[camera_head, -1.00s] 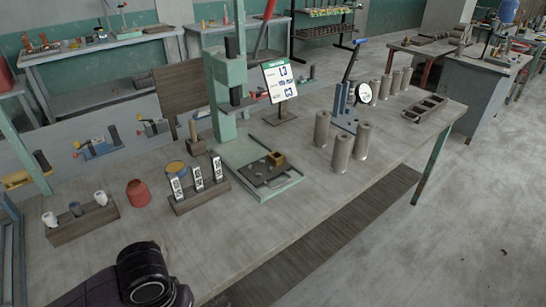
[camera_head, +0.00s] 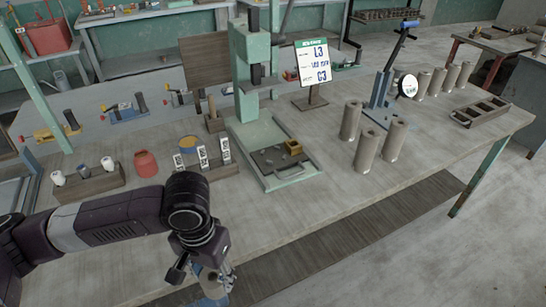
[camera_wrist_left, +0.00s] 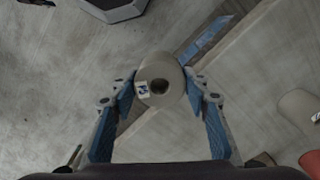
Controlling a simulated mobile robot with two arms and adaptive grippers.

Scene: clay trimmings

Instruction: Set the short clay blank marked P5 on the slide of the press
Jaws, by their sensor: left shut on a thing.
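My left gripper (camera_head: 214,284) is shut on a short grey clay blank (camera_head: 210,279), held at the front edge of the bench, low in the head view. In the left wrist view the blank (camera_wrist_left: 160,80) sits between the blue fingertips. It has a dark hole in its end and a small white label, too small to read surely. The green press (camera_head: 255,80) stands farther back and to the right. Its dark slide plate (camera_head: 272,168) lies on a green base, with a small brass block (camera_head: 293,147) at its right. My right gripper is not in view.
A rack with white tags (camera_head: 203,157), a red jar (camera_head: 145,163) and a rack of small pots (camera_head: 88,184) stand left of the press. Tall clay cylinders (camera_head: 366,150), a lever tool (camera_head: 385,90) and a sign (camera_head: 314,62) stand right. The bench front (camera_head: 330,215) is clear.

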